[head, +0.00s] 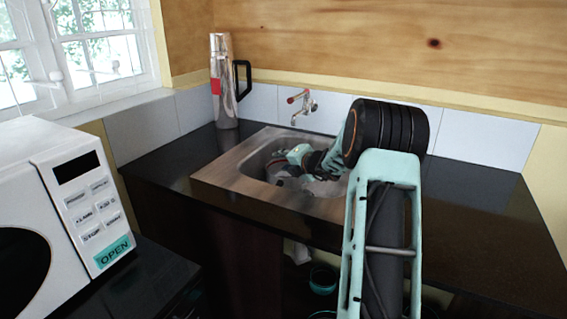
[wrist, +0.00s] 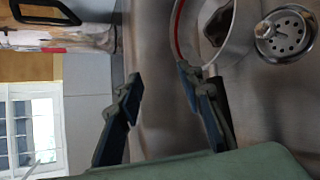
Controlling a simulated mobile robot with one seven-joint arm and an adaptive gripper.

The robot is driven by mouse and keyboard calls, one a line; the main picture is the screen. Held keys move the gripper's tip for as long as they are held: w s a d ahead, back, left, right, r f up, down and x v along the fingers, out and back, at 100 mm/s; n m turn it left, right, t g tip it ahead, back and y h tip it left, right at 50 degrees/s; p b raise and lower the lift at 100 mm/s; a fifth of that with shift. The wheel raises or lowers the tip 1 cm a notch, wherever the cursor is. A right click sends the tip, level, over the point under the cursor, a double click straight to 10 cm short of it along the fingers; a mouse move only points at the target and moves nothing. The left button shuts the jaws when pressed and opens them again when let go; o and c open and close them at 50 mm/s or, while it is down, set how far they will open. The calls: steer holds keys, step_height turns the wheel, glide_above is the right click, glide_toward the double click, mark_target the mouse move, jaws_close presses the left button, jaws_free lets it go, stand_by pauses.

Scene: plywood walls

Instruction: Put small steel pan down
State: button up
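In the wrist view a round steel vessel with a red line along its rim, apparently the small steel pan (wrist: 182,38), sits in the sink beside the drain strainer (wrist: 284,36). A dark patch shows inside it. My gripper (wrist: 158,80) has its two fingers well apart, with nothing between them. The right finger overlaps the pan's near edge in the picture; I cannot tell whether it touches. In the head view my gripper (head: 286,168) is down in the steel sink (head: 230,183), and the pan cannot be made out clearly behind my arm.
A steel flask (head: 221,85) with a black handle stands behind the sink at left. A tap (head: 301,106) is on the back wall. A white microwave (head: 60,205) is at the front left. The dark counter (head: 480,210) right of the sink is clear.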

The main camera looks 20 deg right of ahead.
steer(key=v, duration=1.2)
steer(key=shift+p, duration=0.3)
steer(key=shift+r, duration=0.1)
